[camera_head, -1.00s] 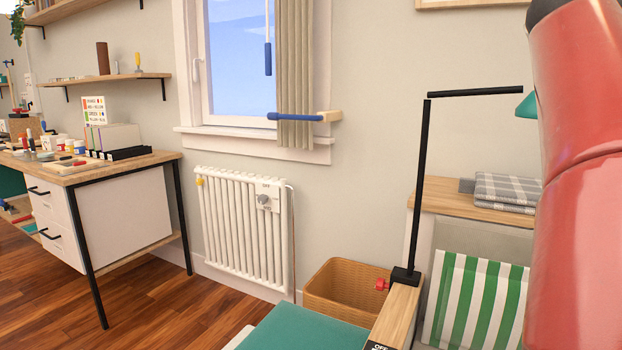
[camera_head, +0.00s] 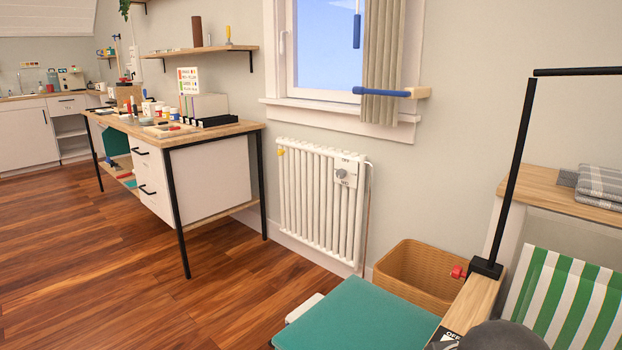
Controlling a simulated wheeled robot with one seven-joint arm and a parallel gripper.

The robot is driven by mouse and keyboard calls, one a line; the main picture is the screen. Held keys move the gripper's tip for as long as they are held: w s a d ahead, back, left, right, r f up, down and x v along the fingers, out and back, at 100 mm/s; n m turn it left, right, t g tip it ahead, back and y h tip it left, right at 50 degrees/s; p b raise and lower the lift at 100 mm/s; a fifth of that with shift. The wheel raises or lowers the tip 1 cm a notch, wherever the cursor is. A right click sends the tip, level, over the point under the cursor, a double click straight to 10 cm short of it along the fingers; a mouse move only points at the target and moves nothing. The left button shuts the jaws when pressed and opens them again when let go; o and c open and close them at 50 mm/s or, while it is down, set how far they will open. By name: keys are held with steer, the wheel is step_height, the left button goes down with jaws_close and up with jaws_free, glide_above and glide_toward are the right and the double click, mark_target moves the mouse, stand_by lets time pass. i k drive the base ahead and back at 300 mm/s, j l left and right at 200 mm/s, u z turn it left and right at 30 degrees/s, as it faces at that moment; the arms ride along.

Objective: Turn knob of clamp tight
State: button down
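The clamp (camera_head: 486,268) is a black block at the foot of a black lamp arm (camera_head: 512,165). It sits on the far end of a light wooden rail (camera_head: 470,305) at the lower right. Its small red knob (camera_head: 458,272) sticks out on the left side, above the wicker basket. I cannot tell how tight the knob is. My gripper is not in the picture.
A teal seat or top (camera_head: 350,318) lies left of the rail, and the wicker basket (camera_head: 420,272) stands behind it. A green-striped cloth (camera_head: 575,305) is to the right. A white radiator (camera_head: 320,205) and a desk (camera_head: 215,145) stand along the wall. The wooden floor (camera_head: 110,270) at left is clear.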

mark_target(457, 271)
steer(key=i+j+z, duration=0.1)
steer(key=j+z, duration=1.35)
steer(key=j, duration=0.15)
